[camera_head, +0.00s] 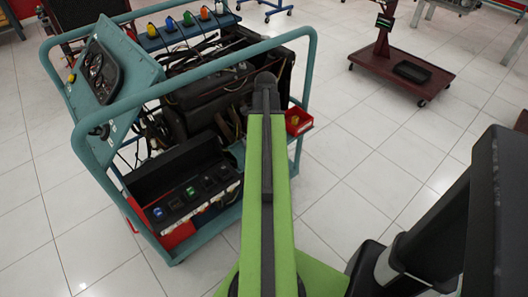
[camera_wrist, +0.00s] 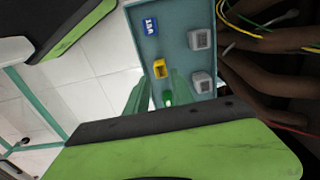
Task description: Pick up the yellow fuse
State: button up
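In the wrist view, the small yellow fuse (camera_wrist: 158,68) sits on a pale blue-teal panel (camera_wrist: 175,22). A blue fuse (camera_wrist: 150,26) is above it and a green one (camera_wrist: 168,97) below it. My gripper (camera_wrist: 160,80) shows two teal-green fingertips, spread apart, pointing at the panel. The yellow fuse lies in line with the gap between them, and I see nothing held. I cannot tell how far the tips are from the fuse. In the head view my green arm (camera_head: 267,180) reaches over the cart and hides the gripper.
Two grey blocks (camera_wrist: 200,39) (camera_wrist: 201,82) sit right of the fuses, with dark hoses (camera_wrist: 265,75) and wires beyond. The cart's teal rail (camera_head: 220,68) surrounds an engine. A red box (camera_head: 298,122) is right of my arm. Tiled floor (camera_head: 350,150) is open at right.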

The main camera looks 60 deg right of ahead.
jog(key=f+b, duration=0.4)
jog(key=f, duration=0.1)
jog(key=shift+w+a+f+b, duration=0.15)
jog(key=shift+w+b, duration=0.1)
jog(key=shift+b, duration=0.15)
jog(key=shift+r, duration=0.2)
jog(key=shift+c, duration=0.4)
grip_shut()
